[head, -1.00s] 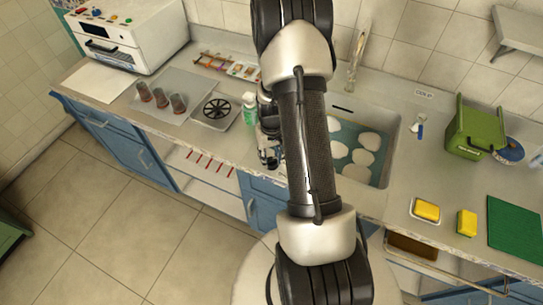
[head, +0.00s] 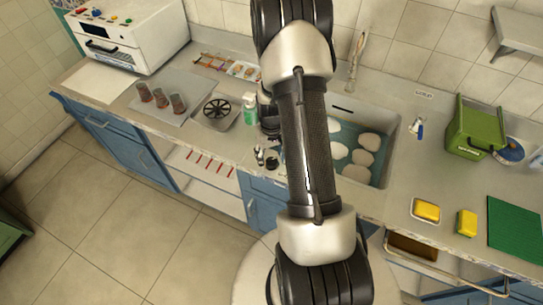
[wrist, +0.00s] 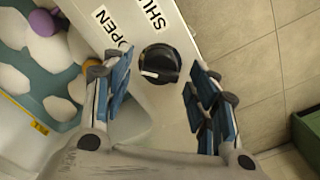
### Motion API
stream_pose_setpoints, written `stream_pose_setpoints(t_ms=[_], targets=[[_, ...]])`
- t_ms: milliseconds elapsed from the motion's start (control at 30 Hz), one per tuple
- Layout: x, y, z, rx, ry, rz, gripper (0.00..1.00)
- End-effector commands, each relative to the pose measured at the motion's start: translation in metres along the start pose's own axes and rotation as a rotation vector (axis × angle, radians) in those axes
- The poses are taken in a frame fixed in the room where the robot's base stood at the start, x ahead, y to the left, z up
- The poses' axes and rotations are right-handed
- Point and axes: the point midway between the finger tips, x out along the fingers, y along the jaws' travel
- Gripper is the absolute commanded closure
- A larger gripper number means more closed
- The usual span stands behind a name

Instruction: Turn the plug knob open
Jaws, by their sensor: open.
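The plug knob (wrist: 160,64) is round and black with a white pointer mark toward the left of the picture. It sits on a pale surface in the wrist view. The OPEN label (wrist: 112,48) is at its upper left and the SHUT label (wrist: 156,14) is above it. My gripper (wrist: 158,88) is open, with one blue-padded finger to the left of the knob and one to the right. Both fingers look apart from the knob, though the depth is hard to judge. In the head view my arm hides most of the gripper area.
The sink (head: 385,128) holds water and several pale plates (head: 367,141). Yellow sponges (head: 427,210) and a green mat (head: 517,231) lie on the right of the counter. Open floor (wrist: 272,75) shows right of the knob.

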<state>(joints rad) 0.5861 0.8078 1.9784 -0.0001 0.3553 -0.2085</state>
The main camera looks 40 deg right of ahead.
Motion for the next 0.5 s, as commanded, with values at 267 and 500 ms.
stream_pose_setpoints(t_ms=[267,500], targets=[[-0.03,0.0,-0.001,0.0,0.006,0.001,0.46],[-0.082,0.0,-0.001,0.0,0.005,0.001,0.46]])
